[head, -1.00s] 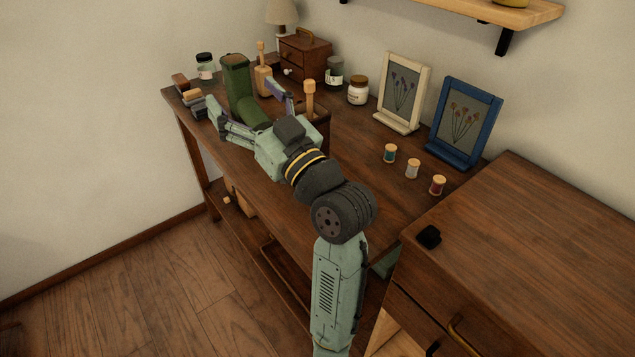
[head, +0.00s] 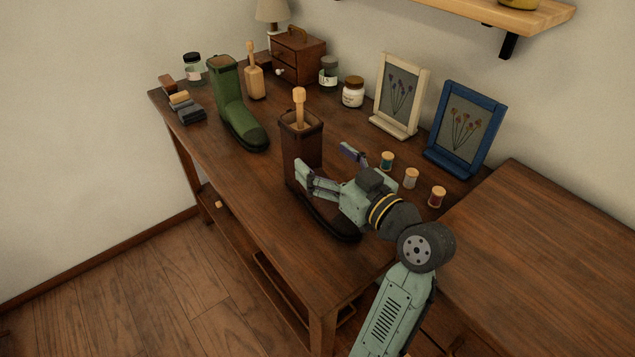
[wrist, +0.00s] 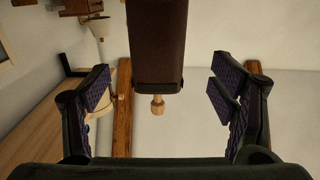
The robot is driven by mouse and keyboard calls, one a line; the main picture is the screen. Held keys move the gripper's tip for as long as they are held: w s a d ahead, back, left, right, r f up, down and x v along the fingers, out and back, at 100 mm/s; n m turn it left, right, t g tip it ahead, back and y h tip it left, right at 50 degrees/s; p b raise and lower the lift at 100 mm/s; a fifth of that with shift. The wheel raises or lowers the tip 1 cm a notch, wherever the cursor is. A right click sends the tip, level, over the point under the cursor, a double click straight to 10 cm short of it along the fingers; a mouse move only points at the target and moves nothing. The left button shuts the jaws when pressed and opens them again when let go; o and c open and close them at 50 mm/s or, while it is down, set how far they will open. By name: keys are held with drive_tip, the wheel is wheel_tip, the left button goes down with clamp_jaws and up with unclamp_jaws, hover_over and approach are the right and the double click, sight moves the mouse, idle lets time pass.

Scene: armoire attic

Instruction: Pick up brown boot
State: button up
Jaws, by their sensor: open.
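The brown boot (head: 303,153) stands upright on the wooden table, with a light wooden boot stretcher (head: 299,103) sticking out of its top. Its toe points toward the front right, partly hidden behind my gripper. My gripper (head: 326,165) is open, its fingers spread at the boot's shaft from the toe side. In the wrist view the brown boot's shaft (wrist: 156,50) lies between the two open fingers, with clear gaps on both sides. I cannot tell from the head view whether a finger touches it.
A green boot (head: 235,105) stands behind to the left, near a second wooden stretcher (head: 254,80). Thread spools (head: 411,178), a white frame (head: 400,95) and a blue frame (head: 464,128) stand to the right. A small drawer chest (head: 297,57) and jars are at the back. The table's front left is clear.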

sight(312, 148)
drive_tip(key=p+x, duration=0.1)
drive_tip(key=x, duration=0.2)
drive_tip(key=shift+w+a+p, duration=0.15)
drive_tip(key=shift+w+p, duration=0.25)
drive_tip(key=shift+w+a+f, duration=0.15)
drive_tip(key=shift+w+a, duration=0.15)
drive_tip(key=shift+w, duration=0.2)
drive_tip(key=shift+c, duration=0.3)
clamp_jaws()
